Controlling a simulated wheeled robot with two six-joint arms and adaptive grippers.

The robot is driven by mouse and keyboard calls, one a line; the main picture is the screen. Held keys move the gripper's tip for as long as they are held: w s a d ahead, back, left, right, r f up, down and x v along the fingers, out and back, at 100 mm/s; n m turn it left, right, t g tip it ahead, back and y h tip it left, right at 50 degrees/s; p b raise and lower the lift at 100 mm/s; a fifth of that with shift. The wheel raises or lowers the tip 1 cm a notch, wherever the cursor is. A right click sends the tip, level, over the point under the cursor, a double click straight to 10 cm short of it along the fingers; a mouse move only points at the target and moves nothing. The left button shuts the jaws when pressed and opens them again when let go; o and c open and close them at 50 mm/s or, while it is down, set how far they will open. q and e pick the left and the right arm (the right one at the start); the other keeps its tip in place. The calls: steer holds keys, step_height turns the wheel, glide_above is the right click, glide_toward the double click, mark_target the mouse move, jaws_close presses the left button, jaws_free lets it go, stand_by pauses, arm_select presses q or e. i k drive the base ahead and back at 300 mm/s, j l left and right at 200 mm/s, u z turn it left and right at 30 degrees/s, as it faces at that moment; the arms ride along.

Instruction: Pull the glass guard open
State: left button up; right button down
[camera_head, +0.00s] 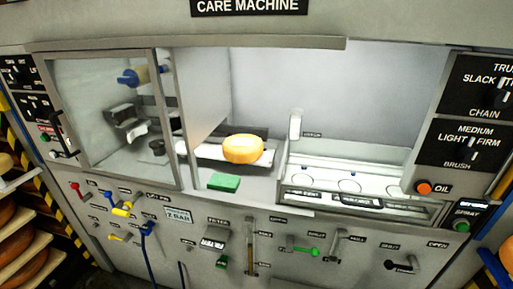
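The glass guard (88,95) is a clear pane in a grey metal frame. It covers the left part of the machine's wide opening. A black handle (61,132) stands at its left edge. The right part of the opening has no pane in front of it. Behind the glass are a blue-ended cylinder (140,76) and dark and white machine parts. Neither of my grippers is in view.
A yellow cheese wheel (243,149) sits inside, right of the guard, near a green block (224,182). The lower panel has levers and valves, including a yellow one (122,210) and a blue hose (149,245). Cheese shelves (28,245) stand at lower left.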

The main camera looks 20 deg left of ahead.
mark_target(41, 59)
steer(key=u, duration=1.65)
